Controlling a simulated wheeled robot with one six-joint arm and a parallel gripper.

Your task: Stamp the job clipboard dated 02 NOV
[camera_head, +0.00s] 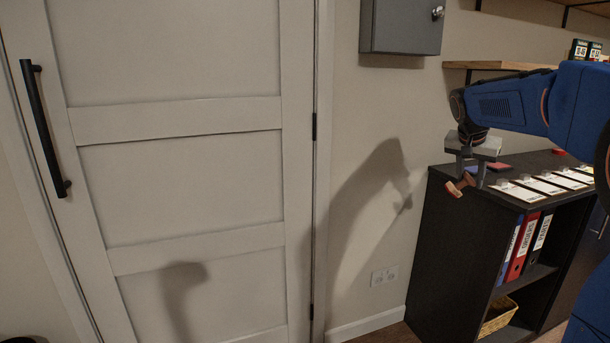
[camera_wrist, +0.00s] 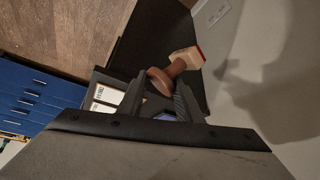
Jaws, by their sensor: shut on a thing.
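My gripper (camera_head: 470,180) is shut on a wooden stamp (camera_head: 458,187), above the near left end of the black cabinet top. In the wrist view the stamp (camera_wrist: 184,60) has a round brown handle end, between the fingers of my gripper (camera_wrist: 160,95), and a pale block with a red edge. It is tilted, with the block pointing away from the fingers. Several white-sheeted clipboards (camera_head: 517,191) lie in a row on the cabinet to the right of the gripper. Part of the row shows in the wrist view (camera_wrist: 104,95). Their dates are too small to read.
The black cabinet (camera_head: 448,235) holds binders (camera_head: 517,247) and a yellow basket (camera_head: 498,316). A small red item (camera_head: 499,167) lies behind the gripper. A wooden shelf (camera_head: 490,65) and grey wall box (camera_head: 402,27) are above. Blue drawers (camera_wrist: 35,95) show in the wrist view.

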